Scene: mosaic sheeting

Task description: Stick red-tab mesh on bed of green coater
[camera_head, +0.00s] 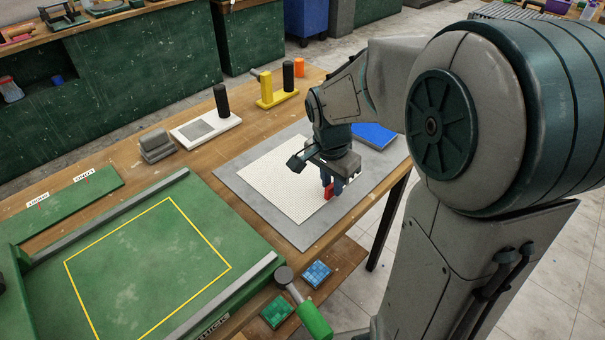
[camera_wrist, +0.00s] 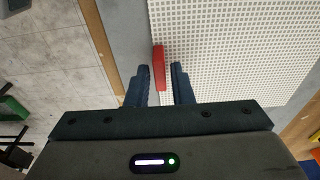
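The white mesh sheet (camera_head: 285,175) lies flat on a grey mat (camera_head: 232,178) on the wooden bench. Its red tab (camera_head: 329,191) stands at the sheet's right edge. My gripper (camera_head: 333,183) is low over that edge, fingers pointing down. In the wrist view the red tab (camera_wrist: 159,72) lies between the fingers of my gripper (camera_wrist: 162,68), with small gaps on both sides, and the mesh (camera_wrist: 235,50) spreads to the right. The gripper looks open around the tab. The green coater (camera_head: 130,235) is at the left, its bed bare inside a yellow square outline.
A long-handled green tool (camera_head: 312,318) and blue (camera_head: 317,273) and green (camera_head: 277,311) tile samples lie near the coater's right corner. A white plate with a black handle (camera_head: 222,100), a yellow tool (camera_head: 268,87) and a grey block (camera_head: 156,145) stand behind. A blue sheet (camera_head: 374,135) lies beyond my gripper.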

